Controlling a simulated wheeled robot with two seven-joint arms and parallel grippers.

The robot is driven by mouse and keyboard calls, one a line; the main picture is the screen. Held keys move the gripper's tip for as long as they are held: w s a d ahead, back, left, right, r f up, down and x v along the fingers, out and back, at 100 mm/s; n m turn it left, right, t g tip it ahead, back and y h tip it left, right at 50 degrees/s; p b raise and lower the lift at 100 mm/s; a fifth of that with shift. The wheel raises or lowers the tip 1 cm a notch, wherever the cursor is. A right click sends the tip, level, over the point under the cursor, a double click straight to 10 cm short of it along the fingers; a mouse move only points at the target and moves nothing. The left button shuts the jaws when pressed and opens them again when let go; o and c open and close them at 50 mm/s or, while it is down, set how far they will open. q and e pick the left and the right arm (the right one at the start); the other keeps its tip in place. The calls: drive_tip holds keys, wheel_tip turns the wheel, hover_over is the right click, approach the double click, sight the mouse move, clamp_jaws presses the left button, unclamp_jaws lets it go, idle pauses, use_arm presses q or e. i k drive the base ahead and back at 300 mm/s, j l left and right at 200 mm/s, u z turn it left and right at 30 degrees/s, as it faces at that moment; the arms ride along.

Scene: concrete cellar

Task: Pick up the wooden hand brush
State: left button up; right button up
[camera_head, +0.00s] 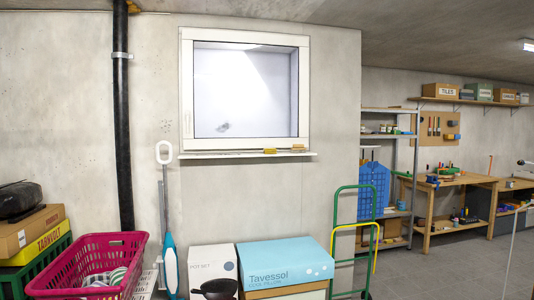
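A small tan object that looks like the wooden hand brush (298,148) lies on the window sill (225,155), near its right end. It is too small in the picture to make out its bristles. A yellow block, perhaps a sponge (270,151), lies just left of it on the same sill. Neither of my grippers shows in the head view, and nothing is touching the brush.
Below the window stand a blue Tavessol box (286,262), a white box (212,258) with a dark pan (214,289), and a green hand truck (336,225). A pink basket (75,264) stands left. Open floor (450,270) lies right, before shelves and workbenches (455,183).

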sight(297, 149)
drive_tip(key=i+l+u, duration=0.15)
drive_tip(key=u, duration=0.3)
drive_tip(key=i+l+u, duration=0.15)
drive_tip(key=u, duration=0.3)
drive_tip(key=l+u, duration=0.45)
drive_tip(key=i+j, duration=0.05)
